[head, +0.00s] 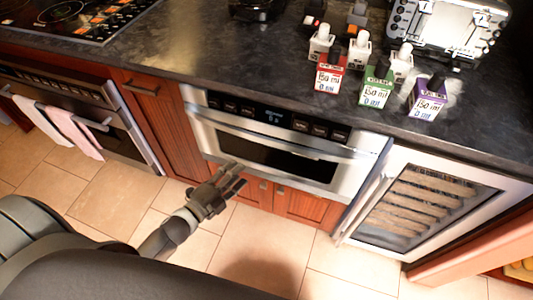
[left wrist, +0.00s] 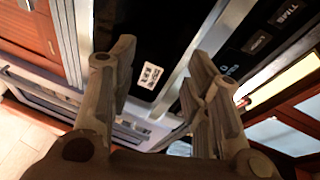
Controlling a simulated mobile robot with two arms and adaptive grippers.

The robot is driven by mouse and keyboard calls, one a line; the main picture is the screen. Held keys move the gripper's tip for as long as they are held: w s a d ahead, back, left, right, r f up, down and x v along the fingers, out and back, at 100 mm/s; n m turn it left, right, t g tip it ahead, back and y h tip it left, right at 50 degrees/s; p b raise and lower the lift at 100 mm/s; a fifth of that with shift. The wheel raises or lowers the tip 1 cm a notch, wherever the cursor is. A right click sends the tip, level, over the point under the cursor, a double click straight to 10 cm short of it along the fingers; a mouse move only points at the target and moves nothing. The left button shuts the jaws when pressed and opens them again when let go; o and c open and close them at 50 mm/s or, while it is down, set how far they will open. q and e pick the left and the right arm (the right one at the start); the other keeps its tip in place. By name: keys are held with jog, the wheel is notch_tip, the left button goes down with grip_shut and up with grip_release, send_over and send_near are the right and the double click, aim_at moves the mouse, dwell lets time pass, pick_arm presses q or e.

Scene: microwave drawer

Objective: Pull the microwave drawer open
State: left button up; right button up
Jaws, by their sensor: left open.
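The microwave drawer (head: 262,157) is set in the cabinet below the dark countertop. It has a steel frame, a dark window and a control strip (head: 272,117) with a lit display. A long steel handle (head: 290,143) runs across its front, and the drawer looks closed. My left gripper (head: 236,176) is in front of the lower left part of the drawer, open and empty. In the left wrist view, its two fingers (left wrist: 163,58) are spread before the dark front, with a white label (left wrist: 151,75) between them. I cannot tell whether they touch it. My right gripper is not in view.
A wine cooler (head: 412,208) with a glass door stands right of the drawer. An oven (head: 80,120) with towels is at the left. Small boxes (head: 376,88) and a toaster-like appliance (head: 445,30) stand on the countertop (head: 215,60). The tiled floor (head: 120,195) in front is clear.

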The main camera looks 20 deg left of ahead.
aim_at(268, 143)
pick_arm(q)
notch_tip(268, 143, up, 5)
jog(key=d+m+t+h+b, duration=0.1)
jog(key=d+m+h, duration=0.1)
jog(key=m, duration=0.1)
jog(key=b+x, duration=0.1)
jog(key=x, duration=1)
jog(key=shift+w+r, duration=0.1)
jog(key=shift+r, duration=0.1)
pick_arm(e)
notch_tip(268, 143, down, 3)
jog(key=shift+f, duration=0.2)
pick_arm(q)
grip_shut()
